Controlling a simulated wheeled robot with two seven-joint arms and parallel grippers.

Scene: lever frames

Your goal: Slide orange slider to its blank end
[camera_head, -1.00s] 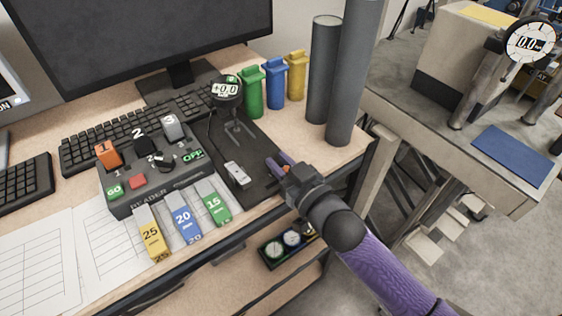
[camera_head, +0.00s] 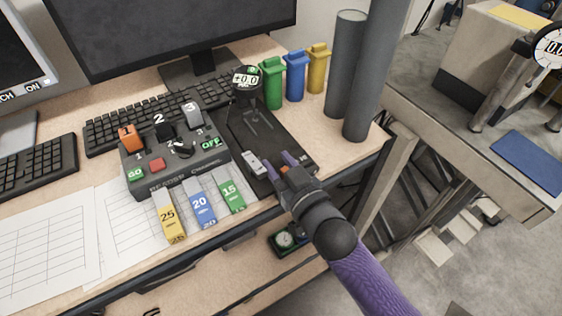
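An orange numbered piece (camera_head: 129,137), marked 1, stands at the back left of a dark control box (camera_head: 178,165). A small orange-red mark (camera_head: 306,160) also shows on the black plate (camera_head: 268,140), just beyond my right gripper, mostly hidden; I cannot tell which is the slider. My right gripper (camera_head: 281,163) is over the plate's near part, its two purple fingers apart with nothing visible between them. A small pale block (camera_head: 254,162) lies on the plate just left of the fingers. My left gripper is not in view.
A dial on a stand (camera_head: 246,82) rises at the plate's back. Small green (camera_head: 271,84), blue (camera_head: 295,76) and yellow (camera_head: 318,69) bins stand behind, with tall grey cylinders (camera_head: 346,65) to their right. Yellow, blue and green numbered blocks (camera_head: 201,207) lie in front of the box.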

